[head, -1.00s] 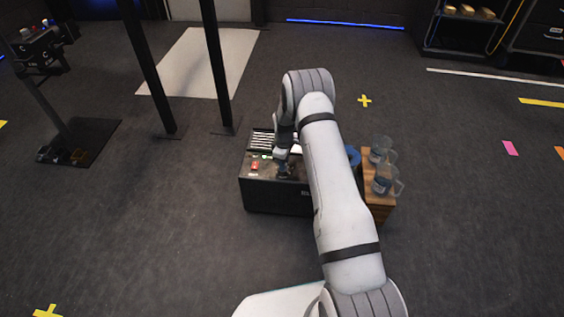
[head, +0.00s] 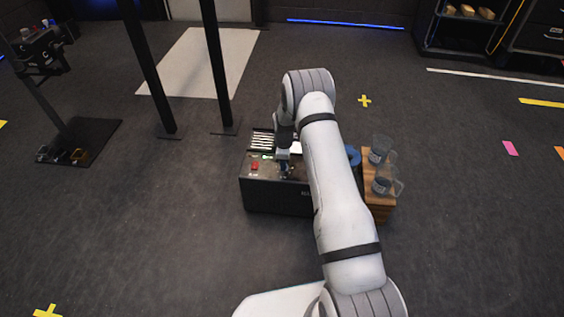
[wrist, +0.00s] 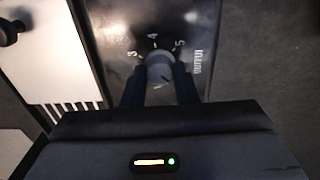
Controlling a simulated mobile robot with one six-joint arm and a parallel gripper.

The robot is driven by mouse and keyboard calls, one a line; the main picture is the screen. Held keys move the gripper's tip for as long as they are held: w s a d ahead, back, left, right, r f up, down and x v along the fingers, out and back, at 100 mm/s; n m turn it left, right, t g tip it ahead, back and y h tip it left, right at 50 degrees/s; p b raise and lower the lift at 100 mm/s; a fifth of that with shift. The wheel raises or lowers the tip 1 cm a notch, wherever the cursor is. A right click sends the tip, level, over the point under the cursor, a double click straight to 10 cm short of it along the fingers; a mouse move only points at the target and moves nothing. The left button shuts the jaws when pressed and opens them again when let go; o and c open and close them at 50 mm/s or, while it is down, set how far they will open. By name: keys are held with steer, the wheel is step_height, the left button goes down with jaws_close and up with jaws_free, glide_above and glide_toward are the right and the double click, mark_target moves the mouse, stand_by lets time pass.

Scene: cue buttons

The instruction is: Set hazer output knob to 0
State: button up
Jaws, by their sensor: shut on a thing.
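The hazer is a black box (head: 270,196) on the floor in the middle of the head view. Its output knob (wrist: 160,66) is a grey round knob in the wrist view, with 3, 4 and 5 and an OUTPUT label showing around it. The rest of the dial is hidden by my gripper. My gripper (wrist: 160,76) has its dark fingers on both sides of the knob and is shut on it. In the head view my gripper (head: 285,170) points down at the box top. I cannot tell clearly which number the knob points to.
A red button (head: 255,166) and a small green light (head: 267,156) are on the box top, left of my gripper. A wooden crate (head: 380,209) with clear jugs (head: 383,148) stands close on the right. Black posts (head: 217,70) stand behind.

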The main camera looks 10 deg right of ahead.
steer(key=o, duration=0.7)
steer(key=shift+w+d+r, duration=0.2)
steer(key=shift+w, duration=0.1)
steer(key=shift+o, duration=1.4)
steer(key=shift+s+f, duration=0.1)
steer(key=shift+s+a, duration=0.1)
step_height(320, 180, up, 8)
steer(key=p, duration=0.2)
steer(key=shift+p, duration=0.35)
steer(key=shift+f, duration=0.1)
